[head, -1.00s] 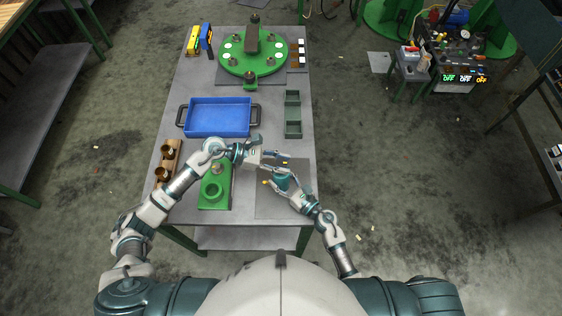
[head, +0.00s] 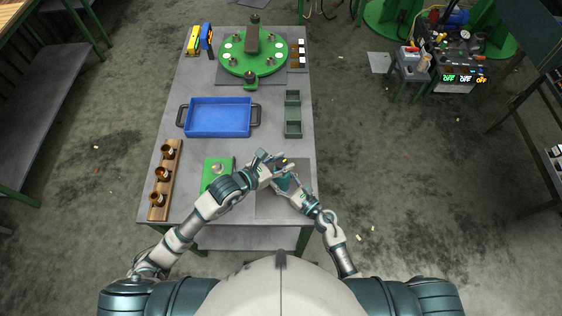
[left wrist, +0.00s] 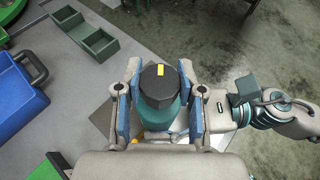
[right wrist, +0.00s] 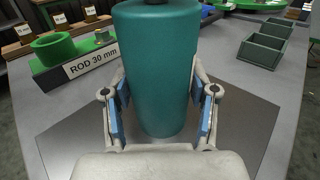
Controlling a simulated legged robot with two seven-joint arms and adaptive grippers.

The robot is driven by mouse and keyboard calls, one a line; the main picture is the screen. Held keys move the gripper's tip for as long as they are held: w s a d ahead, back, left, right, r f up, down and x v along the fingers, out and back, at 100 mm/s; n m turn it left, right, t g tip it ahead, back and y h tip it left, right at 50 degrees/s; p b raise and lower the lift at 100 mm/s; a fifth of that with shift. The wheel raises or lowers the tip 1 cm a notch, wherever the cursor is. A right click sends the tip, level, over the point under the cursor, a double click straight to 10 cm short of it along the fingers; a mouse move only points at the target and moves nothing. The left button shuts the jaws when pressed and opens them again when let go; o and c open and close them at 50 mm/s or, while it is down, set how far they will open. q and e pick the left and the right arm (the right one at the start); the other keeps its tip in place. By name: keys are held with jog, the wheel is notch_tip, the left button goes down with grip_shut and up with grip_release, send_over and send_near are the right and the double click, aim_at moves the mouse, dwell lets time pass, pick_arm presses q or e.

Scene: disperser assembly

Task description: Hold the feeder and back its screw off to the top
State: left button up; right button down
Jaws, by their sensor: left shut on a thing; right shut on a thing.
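The feeder is a teal cylinder with a dark screw cap on top. Its body (right wrist: 156,70) stands upright between the blue-padded fingers of my right gripper (right wrist: 163,95), which is shut on it. My left gripper (left wrist: 159,98) is above it, shut around the black screw (left wrist: 156,82), which has a yellow mark on top. The teal body shows below the screw (left wrist: 158,116) in the left wrist view. In the head view my left gripper (head: 268,162) and right gripper (head: 285,182) meet over the table's front right and mostly hide the feeder.
A green block (head: 212,172) stands left of the feeder, partly under my left arm. A wooden rack (head: 163,184) with brown cups lies at the left edge. Behind are a blue tray (head: 218,133), a grey-green bin (head: 293,130) and a green round turntable (head: 235,69).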

aim_at(278, 166)
pick_arm(q)
jog(key=shift+n+t+y, duration=0.5)
jog(key=shift+n, duration=0.2)
jog(key=shift+y, duration=0.3)
jog(key=o, duration=1.2)
jog(key=v, duration=0.7)
jog(key=shift+s+a+f, duration=0.1)
jog(key=shift+s+a, duration=0.05)
jog(key=shift+a, duration=0.05)
